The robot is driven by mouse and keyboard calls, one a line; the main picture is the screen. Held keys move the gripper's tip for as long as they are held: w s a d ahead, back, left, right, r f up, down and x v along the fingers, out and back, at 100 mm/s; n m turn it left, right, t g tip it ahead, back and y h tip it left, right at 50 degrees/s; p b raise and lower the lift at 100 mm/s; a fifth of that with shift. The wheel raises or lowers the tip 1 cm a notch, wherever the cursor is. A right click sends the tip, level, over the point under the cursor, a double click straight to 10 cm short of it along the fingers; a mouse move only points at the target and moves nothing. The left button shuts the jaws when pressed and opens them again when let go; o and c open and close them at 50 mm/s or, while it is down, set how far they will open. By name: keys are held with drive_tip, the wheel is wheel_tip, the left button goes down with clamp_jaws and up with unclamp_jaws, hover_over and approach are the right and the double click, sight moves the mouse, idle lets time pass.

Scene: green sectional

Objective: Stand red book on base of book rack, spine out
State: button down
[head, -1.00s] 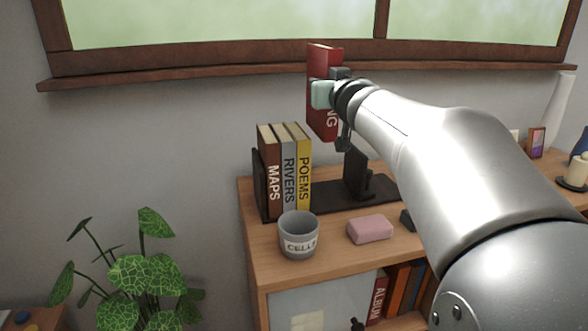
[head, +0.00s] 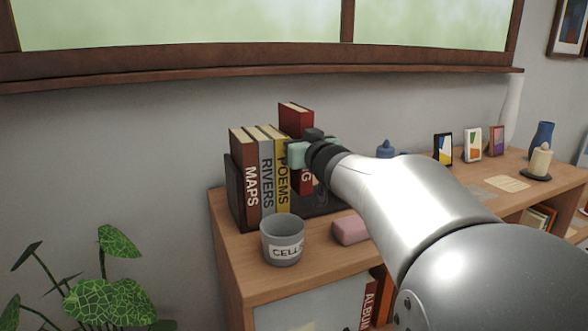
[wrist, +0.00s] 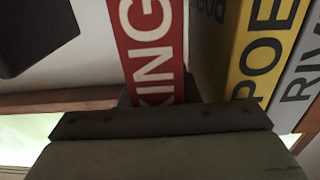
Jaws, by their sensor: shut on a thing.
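The red book (head: 296,119) is upright in my gripper (head: 308,153), just right of the yellow POEMS book (head: 283,173) in the head view. My gripper is shut on it and hides much of its spine. In the wrist view the red book (wrist: 152,50) shows white letters ending in "KING", beside the yellow book (wrist: 262,50) with a narrow gap between them. The dark book rack (head: 235,192) holds the MAPS, RIVERS and POEMS books, spines facing out. Whether the red book's bottom touches the rack base is hidden.
A grey cup (head: 282,242) stands in front of the rack, and a pink block (head: 350,230) lies right of it. Small picture frames (head: 472,144), a candle (head: 540,160) and vases stand farther right. A window ledge (head: 250,72) runs above.

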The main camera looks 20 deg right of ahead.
drive_tip(key=shift+f+b, duration=0.5)
drive_tip(key=shift+f, duration=1.7)
drive_tip(key=shift+f, duration=0.15)
drive_tip(key=c, duration=1.4)
unclamp_jaws()
drive_tip(key=shift+f, duration=0.15)
drive_tip(key=shift+c, duration=0.2)
drive_tip(key=shift+o, duration=0.4)
drive_tip(key=shift+s+r, duration=0.25)
drive_tip(key=s, duration=1.1)
drive_tip(key=shift+s+a+b, duration=0.25)
drive_tip(key=shift+s+b, duration=0.05)
drive_tip(key=shift+b, duration=0.1)
